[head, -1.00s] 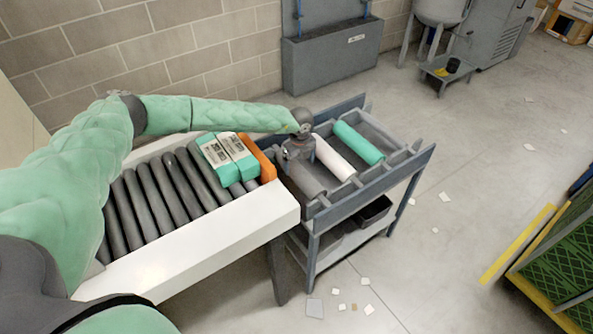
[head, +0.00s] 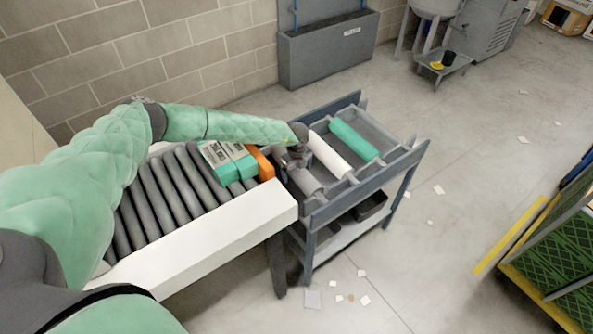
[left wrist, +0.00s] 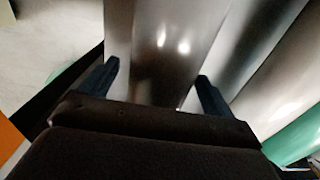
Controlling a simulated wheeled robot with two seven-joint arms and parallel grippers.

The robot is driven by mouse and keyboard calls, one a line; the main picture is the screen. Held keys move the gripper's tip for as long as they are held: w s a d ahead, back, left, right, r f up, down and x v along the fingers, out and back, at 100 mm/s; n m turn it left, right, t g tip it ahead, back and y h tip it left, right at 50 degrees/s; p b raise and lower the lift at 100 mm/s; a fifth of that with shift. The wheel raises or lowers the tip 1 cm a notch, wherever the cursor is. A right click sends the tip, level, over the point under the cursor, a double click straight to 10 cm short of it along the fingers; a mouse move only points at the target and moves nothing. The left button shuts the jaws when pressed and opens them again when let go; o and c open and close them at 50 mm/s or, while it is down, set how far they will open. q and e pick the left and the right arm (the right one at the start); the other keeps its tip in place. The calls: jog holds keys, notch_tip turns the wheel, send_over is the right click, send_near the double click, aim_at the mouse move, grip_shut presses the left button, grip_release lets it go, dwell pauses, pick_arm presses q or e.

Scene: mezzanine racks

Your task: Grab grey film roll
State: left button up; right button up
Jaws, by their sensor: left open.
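The grey film roll (head: 306,182) lies in the near-left slot of the grey cart (head: 370,184), partly hidden by my left gripper (head: 293,161) in the head view. In the left wrist view the shiny grey roll (left wrist: 165,55) runs between the two dark fingertips of my left gripper (left wrist: 158,80). The fingers are open, one on each side of the roll; I cannot tell whether they touch it. My right gripper is not in view.
A white roll (head: 331,156) and a green roll (head: 354,140) lie in the neighbouring slots. A roller conveyor (head: 215,235) with green-and-white boxes (head: 228,160) and an orange block (head: 262,163) stands left of the cart. Floor to the right is mostly clear.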

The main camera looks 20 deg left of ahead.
pick_arm(q)
jog(key=shift+c, duration=0.4)
jog(key=c, duration=1.8)
jog(key=shift+w, duration=0.1)
